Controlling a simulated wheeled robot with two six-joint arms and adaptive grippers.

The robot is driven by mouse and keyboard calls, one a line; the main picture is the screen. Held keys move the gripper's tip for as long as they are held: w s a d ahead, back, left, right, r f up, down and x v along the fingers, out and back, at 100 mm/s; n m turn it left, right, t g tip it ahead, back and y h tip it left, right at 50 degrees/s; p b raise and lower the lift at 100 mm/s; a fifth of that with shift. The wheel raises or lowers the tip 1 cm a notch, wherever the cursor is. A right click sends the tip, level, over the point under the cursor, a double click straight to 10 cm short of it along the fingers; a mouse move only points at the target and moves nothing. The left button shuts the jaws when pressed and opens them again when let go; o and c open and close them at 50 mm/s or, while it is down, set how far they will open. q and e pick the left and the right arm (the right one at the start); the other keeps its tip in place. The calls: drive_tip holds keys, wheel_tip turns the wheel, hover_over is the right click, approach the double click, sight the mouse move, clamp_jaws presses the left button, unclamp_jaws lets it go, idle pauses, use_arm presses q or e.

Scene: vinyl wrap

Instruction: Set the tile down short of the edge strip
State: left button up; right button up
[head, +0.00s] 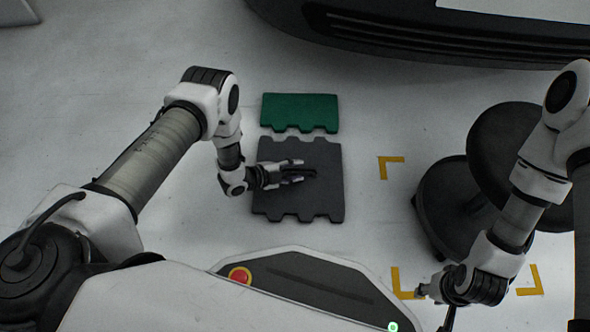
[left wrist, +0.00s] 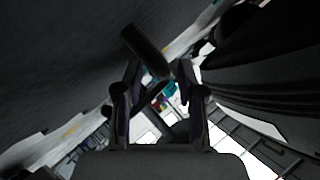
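The dark grey tile (head: 320,202) has a tabbed lower edge and appears flat. It lies just below the green edge strip (head: 300,108) in the head view, with a narrow gap between them. I cannot tell whether the tile touches the floor. My left gripper (head: 296,172) is over the middle of the tile, its fingers on either side of a dark bar-like handle. The handle (left wrist: 145,50) also shows between the fingertips in the left wrist view. My right gripper (head: 432,304) is at the lower right, away from the tile, with its fingers apart and empty.
A black round stool (head: 445,200) stands to the right. Yellow corner marks (head: 388,160) are on the pale floor between it and the tile. A dark car bumper (head: 400,40) spans the top right.

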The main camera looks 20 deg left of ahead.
use_arm(q)
drive_tip(key=shift+s+a+r+p, duration=0.15)
drive_tip(key=shift+a+r+p, duration=0.05)
drive_tip(key=shift+r+p, duration=0.15)
drive_tip(key=p+v, duration=0.6)
drive_tip(key=v, duration=0.4)
drive_tip(key=shift+s+a+r, duration=0.2)
drive_tip(key=shift+s, duration=0.05)
drive_tip(key=shift+s+a, duration=0.25)
